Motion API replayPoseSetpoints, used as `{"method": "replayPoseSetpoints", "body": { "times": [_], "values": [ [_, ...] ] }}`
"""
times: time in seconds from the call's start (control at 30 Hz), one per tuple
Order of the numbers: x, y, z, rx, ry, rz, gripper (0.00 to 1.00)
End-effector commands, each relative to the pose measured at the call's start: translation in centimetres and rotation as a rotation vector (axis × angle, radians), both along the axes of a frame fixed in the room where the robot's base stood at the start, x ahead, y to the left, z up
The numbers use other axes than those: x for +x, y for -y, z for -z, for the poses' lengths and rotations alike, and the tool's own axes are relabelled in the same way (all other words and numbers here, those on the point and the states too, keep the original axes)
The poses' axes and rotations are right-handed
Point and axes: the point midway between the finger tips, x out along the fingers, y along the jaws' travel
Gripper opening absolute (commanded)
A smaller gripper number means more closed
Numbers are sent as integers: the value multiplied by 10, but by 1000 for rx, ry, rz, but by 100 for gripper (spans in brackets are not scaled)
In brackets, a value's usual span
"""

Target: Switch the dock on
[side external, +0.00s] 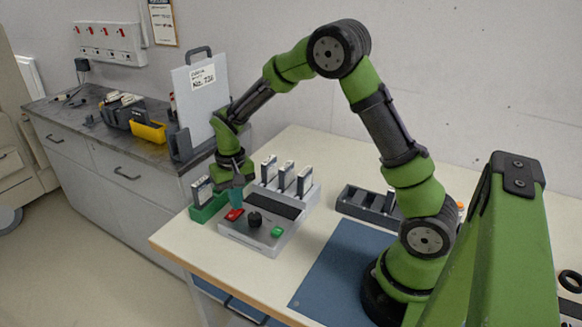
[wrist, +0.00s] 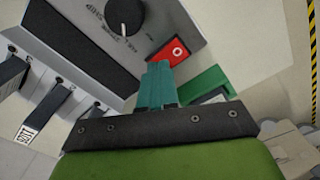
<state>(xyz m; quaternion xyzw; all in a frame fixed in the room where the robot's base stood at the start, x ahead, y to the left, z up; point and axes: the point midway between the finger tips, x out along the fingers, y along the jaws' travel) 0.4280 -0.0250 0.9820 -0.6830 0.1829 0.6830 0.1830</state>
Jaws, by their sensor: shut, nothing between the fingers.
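The dock (side external: 258,241) is a light grey box with a dark panel, a black knob (side external: 254,219), a green button (side external: 277,231) and a red button (side external: 234,214). In the wrist view the dock (wrist: 187,22) fills the upper left. Its knob (wrist: 124,15) has a white pointer line, and its red button (wrist: 168,53) bears a white ring mark. My gripper (side external: 237,205) points down at the red button's end of the dock. Its teal fingers (wrist: 158,68) are shut and empty, with tips right beside the red button. I cannot tell whether they touch it. The green button is outside the wrist view.
A green holder (side external: 207,211) with a white-labelled module stands left of the dock. Several modules stand in a grey rack (side external: 309,199) behind it. A dark tray (side external: 367,207) and blue mat (side external: 338,262) lie to the right. A grey board (side external: 201,98) stands on the rear counter.

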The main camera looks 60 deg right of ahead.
Motion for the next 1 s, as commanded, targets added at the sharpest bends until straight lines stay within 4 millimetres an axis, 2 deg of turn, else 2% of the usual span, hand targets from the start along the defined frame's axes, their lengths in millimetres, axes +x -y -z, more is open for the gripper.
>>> {"method": "replayPoseSetpoints", "body": {
  "times": [0.53, 1.0],
  "values": [
    [0, 0, 5, 0, 0, 0, 0],
    [0, 0, -32, 0, 2, -1, 0]
  ]
}}
